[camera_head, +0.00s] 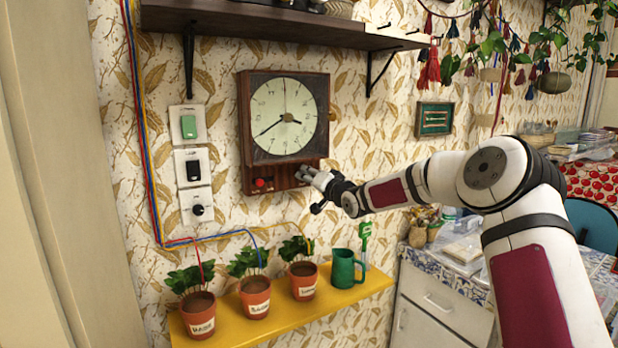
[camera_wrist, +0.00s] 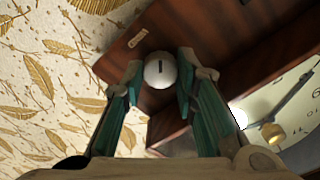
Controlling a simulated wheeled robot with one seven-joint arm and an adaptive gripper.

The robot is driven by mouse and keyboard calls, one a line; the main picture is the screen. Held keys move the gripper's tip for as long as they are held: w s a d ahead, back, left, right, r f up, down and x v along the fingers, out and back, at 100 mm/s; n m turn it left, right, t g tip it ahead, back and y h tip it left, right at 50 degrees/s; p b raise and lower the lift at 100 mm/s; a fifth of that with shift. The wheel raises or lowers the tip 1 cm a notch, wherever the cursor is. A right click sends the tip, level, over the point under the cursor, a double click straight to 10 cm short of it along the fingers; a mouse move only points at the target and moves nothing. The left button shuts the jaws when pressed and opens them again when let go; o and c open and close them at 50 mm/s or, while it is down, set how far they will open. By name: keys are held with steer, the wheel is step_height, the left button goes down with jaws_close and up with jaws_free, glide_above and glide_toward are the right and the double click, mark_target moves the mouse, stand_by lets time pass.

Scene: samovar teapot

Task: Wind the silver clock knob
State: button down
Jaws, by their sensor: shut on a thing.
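A wooden wall clock (camera_head: 284,118) with a pale round dial hangs on the patterned wall. In the wrist view the silver knob (camera_wrist: 160,70), round with a dark slot mark, is on the clock's lower wooden part, between the fingers. My gripper (camera_head: 305,175) is at the lower right of the clock case. In the wrist view my gripper (camera_wrist: 158,78) has its two teal-padded fingers on either side of the knob, shut on it.
A red button (camera_head: 260,183) is on the clock's lower left. Switches (camera_head: 188,126) are on the wall at left. Below, a yellow shelf (camera_head: 345,303) holds three potted plants (camera_head: 255,295) and a green mug (camera_head: 344,268). A dark shelf (camera_head: 270,25) is above.

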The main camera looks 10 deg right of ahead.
steer(key=m, duration=2.6)
steer(key=shift+a, duration=0.1)
stand_by(0.5)
steer(key=c, duration=1.2)
jaws_free()
steer(key=shift+c, duration=0.2)
steer(key=shift+s, duration=0.1)
